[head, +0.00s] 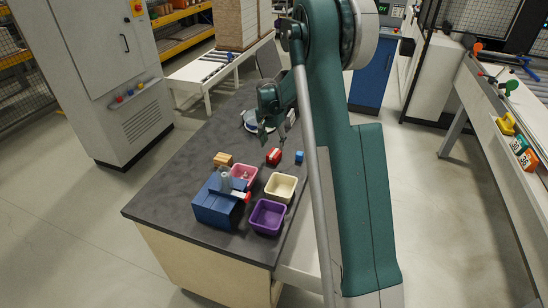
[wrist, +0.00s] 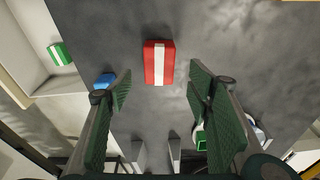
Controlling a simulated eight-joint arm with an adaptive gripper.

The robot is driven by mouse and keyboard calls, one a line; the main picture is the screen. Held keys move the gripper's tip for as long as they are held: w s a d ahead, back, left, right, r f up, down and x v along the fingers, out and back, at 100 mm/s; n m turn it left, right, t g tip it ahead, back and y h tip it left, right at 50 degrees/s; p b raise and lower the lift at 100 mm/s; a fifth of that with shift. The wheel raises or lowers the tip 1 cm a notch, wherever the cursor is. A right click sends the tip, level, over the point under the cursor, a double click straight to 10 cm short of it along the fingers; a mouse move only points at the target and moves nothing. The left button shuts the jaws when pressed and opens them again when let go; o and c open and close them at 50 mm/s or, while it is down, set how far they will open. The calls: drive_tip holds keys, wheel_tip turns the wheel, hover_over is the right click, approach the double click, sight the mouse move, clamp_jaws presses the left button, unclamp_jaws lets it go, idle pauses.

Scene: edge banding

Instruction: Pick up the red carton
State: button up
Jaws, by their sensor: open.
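The red carton (head: 273,156), with a white stripe, lies on the dark worktop behind the bins in the head view. In the wrist view the red carton (wrist: 159,62) lies straight ahead, roughly centred between the fingers. My gripper (head: 274,127) hangs above the worktop, just beyond the carton. In the wrist view my gripper (wrist: 159,76) has its two green-padded fingers spread wide, with nothing between the pads. The fingers look apart from the carton. The exact height above it is hard to tell.
A blue block (head: 299,157) lies close right of the carton. A pink bin (head: 243,183), cream bin (head: 291,190), purple bin (head: 268,227), blue box (head: 214,211) and tan block (head: 223,159) stand toward the front. A green carton (wrist: 59,54) shows off the worktop.

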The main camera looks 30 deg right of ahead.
sight(274, 153)
drive_tip(key=shift+f, duration=0.1)
drive_tip(key=shift+w+d+f, duration=0.1)
drive_tip(key=shift+f, duration=1.1)
drive_tip(key=shift+f, duration=0.1)
drive_tip(key=shift+w+d+f+b, duration=0.1)
drive_tip(key=shift+d+f+b, duration=0.1)
drive_tip(key=shift+f, duration=1.05)
drive_tip(key=shift+w+d+f+b, duration=0.1)
drive_tip(key=shift+d+f+b, duration=0.1)
drive_tip(key=shift+f, duration=1.05)
drive_tip(key=shift+c, duration=0.4)
drive_tip(key=c, duration=0.9)
